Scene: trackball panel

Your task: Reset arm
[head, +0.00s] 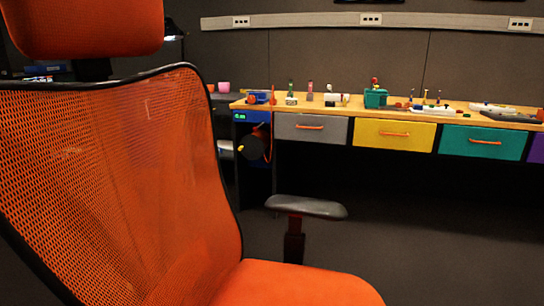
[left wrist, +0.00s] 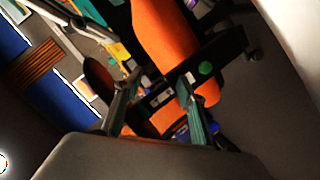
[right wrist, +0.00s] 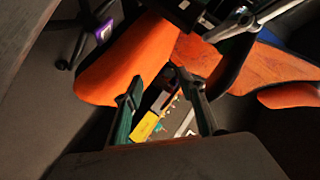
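Neither of my arms shows in the head view. In the left wrist view my left gripper (left wrist: 158,84) has its two green-grey fingers spread apart, with nothing held between them. Orange chair parts show beyond it. In the right wrist view my right gripper (right wrist: 159,80) also has its fingers spread and is empty. The orange chair seat (right wrist: 112,70) lies beyond its fingers. I cannot tell how far either gripper is from the chair.
A large orange mesh office chair (head: 120,180) fills the left of the head view, with its armrest (head: 307,207) projecting right. Behind it stands a long wooden desk (head: 455,118) with coloured drawers and several small items on top. Dark floor is clear at the right.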

